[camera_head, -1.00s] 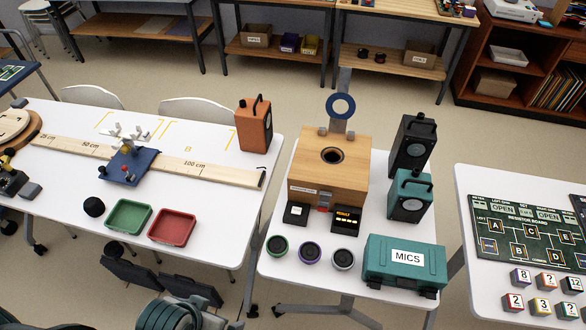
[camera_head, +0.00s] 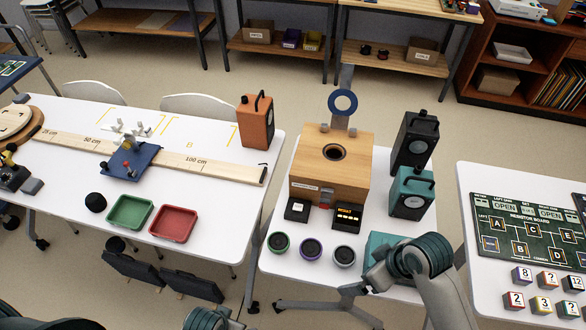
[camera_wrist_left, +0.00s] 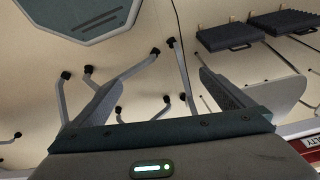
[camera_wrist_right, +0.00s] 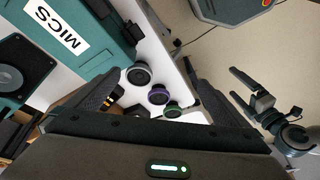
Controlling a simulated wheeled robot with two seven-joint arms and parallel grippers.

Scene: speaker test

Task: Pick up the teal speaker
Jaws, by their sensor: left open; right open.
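The teal speaker (camera_head: 411,194) stands upright on the middle table, in front of a black speaker. It has a dark handle on top and a dark round driver, and its driver side shows at the left of the right wrist view (camera_wrist_right: 18,72). My right gripper (camera_head: 368,282) is low over the table's front edge by the teal MICS case (camera_head: 385,243), apart from the speaker; my arm hides much of the case. In the right wrist view, the jaws (camera_wrist_right: 150,85) are open and empty. My left gripper (camera_wrist_left: 162,90) is open and empty above the floor.
A wooden box (camera_head: 331,165) stands left of the speaker. Green, purple and white-topped pucks (camera_head: 312,249) line the table front. The black speaker (camera_head: 415,140) stands close behind. An orange speaker (camera_head: 257,121) is on the left table. A gap separates the right table (camera_head: 478,250).

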